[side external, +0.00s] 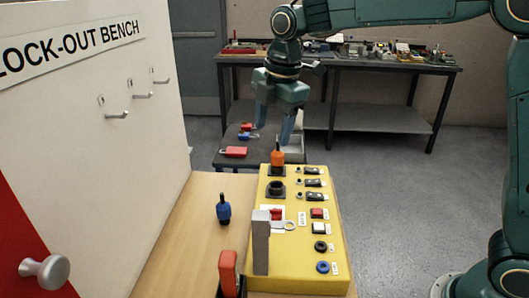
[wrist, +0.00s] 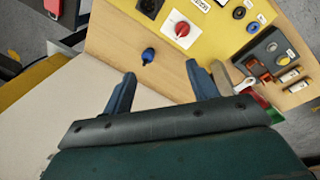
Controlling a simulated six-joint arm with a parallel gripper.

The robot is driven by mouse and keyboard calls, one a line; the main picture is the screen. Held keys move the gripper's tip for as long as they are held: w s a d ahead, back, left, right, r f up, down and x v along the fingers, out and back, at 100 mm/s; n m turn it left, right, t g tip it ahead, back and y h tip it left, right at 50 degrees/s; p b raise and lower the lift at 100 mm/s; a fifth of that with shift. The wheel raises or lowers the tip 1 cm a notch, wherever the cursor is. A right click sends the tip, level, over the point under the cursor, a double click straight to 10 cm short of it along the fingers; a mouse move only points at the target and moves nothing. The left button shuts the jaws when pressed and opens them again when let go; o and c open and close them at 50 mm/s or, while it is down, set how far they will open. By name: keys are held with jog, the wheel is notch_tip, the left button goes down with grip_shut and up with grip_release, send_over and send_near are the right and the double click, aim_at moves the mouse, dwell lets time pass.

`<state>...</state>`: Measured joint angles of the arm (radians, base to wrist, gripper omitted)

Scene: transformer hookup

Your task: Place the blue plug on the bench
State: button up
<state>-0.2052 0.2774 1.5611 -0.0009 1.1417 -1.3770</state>
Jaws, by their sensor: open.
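The blue plug (side external: 223,210) stands on the bare wooden bench (side external: 192,235), left of the yellow panel, apart from it. It also shows in the wrist view (wrist: 148,55), beyond the gap between my fingers. My gripper (side external: 272,134) is open, fingers pointing down, raised above the far end of the yellow panel near the orange plug. In the wrist view my fingers (wrist: 160,72) are spread with nothing between them.
The yellow panel (side external: 312,262) carries an orange plug (side external: 278,156), an empty black socket (side external: 277,188), switches and buttons. A grey upright block (side external: 261,245) and a red-handled part (side external: 228,272) stand nearer. A white lock-out wall (side external: 100,130) bounds the left.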

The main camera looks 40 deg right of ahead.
jog(key=s+d+r+m+t, duration=0.1)
jog(key=s+d+r+m, duration=0.2)
jog(key=s, duration=0.4)
jog(key=s+d+r+m+t, duration=0.1)
jog(key=s+d+m, duration=0.2)
jog(key=s+m, duration=0.35)
jog(key=s+d+f+m+t, duration=0.1)
jog(key=s+f+m, duration=0.1)
jog(key=s+m, duration=0.2)
jog(key=s+d+f+m, duration=0.2)
jog(key=s+m, duration=0.2)
jog(key=s, duration=0.6)
jog(key=shift+s+d+f+m+t, duration=0.3)
jog(key=shift+s+f+m+t, duration=0.05)
jog(key=shift+f+t, duration=0.05)
